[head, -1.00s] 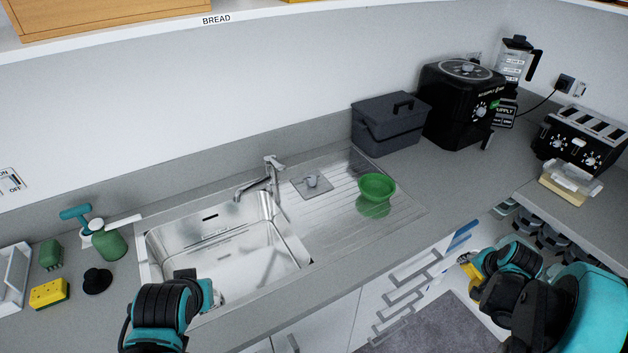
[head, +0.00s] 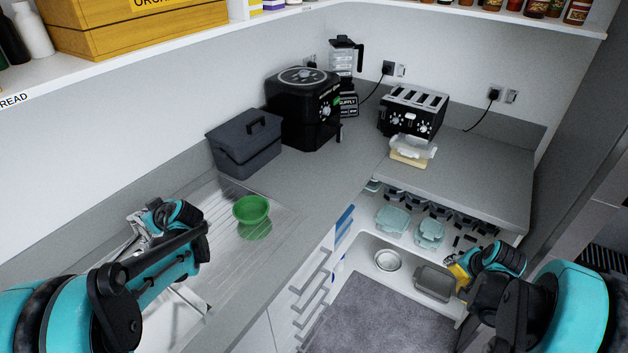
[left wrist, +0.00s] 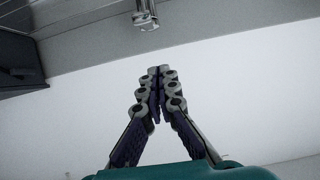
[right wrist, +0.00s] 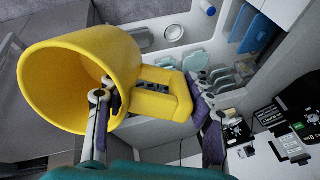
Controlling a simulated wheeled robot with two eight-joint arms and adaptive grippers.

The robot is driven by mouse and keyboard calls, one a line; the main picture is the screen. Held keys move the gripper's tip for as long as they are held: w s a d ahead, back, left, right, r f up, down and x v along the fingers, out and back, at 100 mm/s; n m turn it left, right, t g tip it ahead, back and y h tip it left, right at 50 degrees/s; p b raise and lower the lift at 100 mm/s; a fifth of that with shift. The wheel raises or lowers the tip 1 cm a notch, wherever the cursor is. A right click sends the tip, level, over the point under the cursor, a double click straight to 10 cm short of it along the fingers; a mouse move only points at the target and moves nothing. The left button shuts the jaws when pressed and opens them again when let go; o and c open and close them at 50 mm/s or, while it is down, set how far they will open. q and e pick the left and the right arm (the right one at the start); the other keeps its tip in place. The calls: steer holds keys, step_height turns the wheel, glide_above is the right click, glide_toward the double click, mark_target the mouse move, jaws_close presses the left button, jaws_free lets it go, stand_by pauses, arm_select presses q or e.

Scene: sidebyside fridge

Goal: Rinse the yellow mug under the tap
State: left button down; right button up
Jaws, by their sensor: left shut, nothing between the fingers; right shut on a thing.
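The yellow mug (right wrist: 65,75) is large in the right wrist view, on its side with its mouth to the left. My right gripper (right wrist: 150,105) has its fingers on either side of the handle and is shut on it. In the head view the mug (head: 457,273) is small and partly hidden by my right gripper, in front of the corner shelf. My left gripper (left wrist: 155,92) is shut and empty. The tap (left wrist: 147,14) is just beyond its tips in the left wrist view. In the head view my left arm hides much of the tap and sink (head: 187,303).
A dark lidded box (head: 243,150), a black appliance (head: 303,110) and a toaster (head: 413,112) stand along the back. An open lower shelf holds containers (head: 393,222).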

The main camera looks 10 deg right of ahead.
arm_select(q)
steer(key=w, duration=0.1)
arm_select(e)
steer(key=shift+s+d+r, duration=0.15)
steer(key=shift+s+d, duration=0.25)
arm_select(q)
steer(key=b, duration=0.1)
glide_above(139, 220)
steer(key=s+d, duration=0.3)
steer(key=f, duration=0.4)
steer(key=shift+w+d+f, duration=0.15)
steer(key=shift+w+f, duration=0.05)
steer(key=shift+f, duration=0.1)
arm_select(e)
steer(key=shift+f, duration=0.65)
arm_select(q)
step_height(139, 220, down, 2)
steer(key=shift+f+b, duration=0.25)
steer(key=shift+b, duration=0.2)
arm_select(e)
steer(key=shift+f, duration=0.25)
arm_select(q)
steer(key=shift+s+d+f, duration=0.2)
steer(key=shift+f, duration=0.55)
arm_select(e)
steer(key=shift+f, duration=0.15)
